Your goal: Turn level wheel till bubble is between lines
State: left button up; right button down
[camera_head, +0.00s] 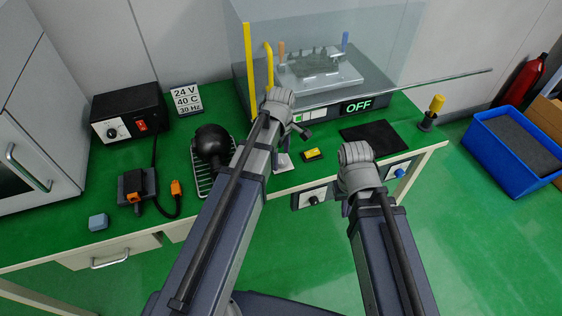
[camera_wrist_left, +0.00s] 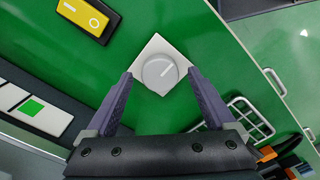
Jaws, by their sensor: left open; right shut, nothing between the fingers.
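A round grey wheel (camera_wrist_left: 161,74) with a pale mark sits on a white square plate (camera_wrist_left: 149,46). In the head view the plate (camera_head: 283,162) shows at the bench's front, partly behind my left arm. My left gripper (camera_wrist_left: 160,74) is open, with a purple finger on either side of the wheel. I cannot tell whether they touch it. In the head view this gripper (camera_head: 297,130) is mostly hidden by its wrist. My right gripper (camera_head: 346,205) is shut and empty by the front edge, its fingers mostly hidden. I cannot make out a bubble or lines clearly.
A yellow switch (camera_head: 312,154) lies right of the plate, near a black mat (camera_head: 371,136). Behind stands a glass-shielded device with an OFF display (camera_head: 358,107). A wire rack (camera_head: 203,184) with a black round object (camera_head: 211,142) stands left of my left arm.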

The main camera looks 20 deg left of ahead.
pick_arm(q)
jog(key=shift+f, duration=0.25)
jog(key=c, duration=1.4)
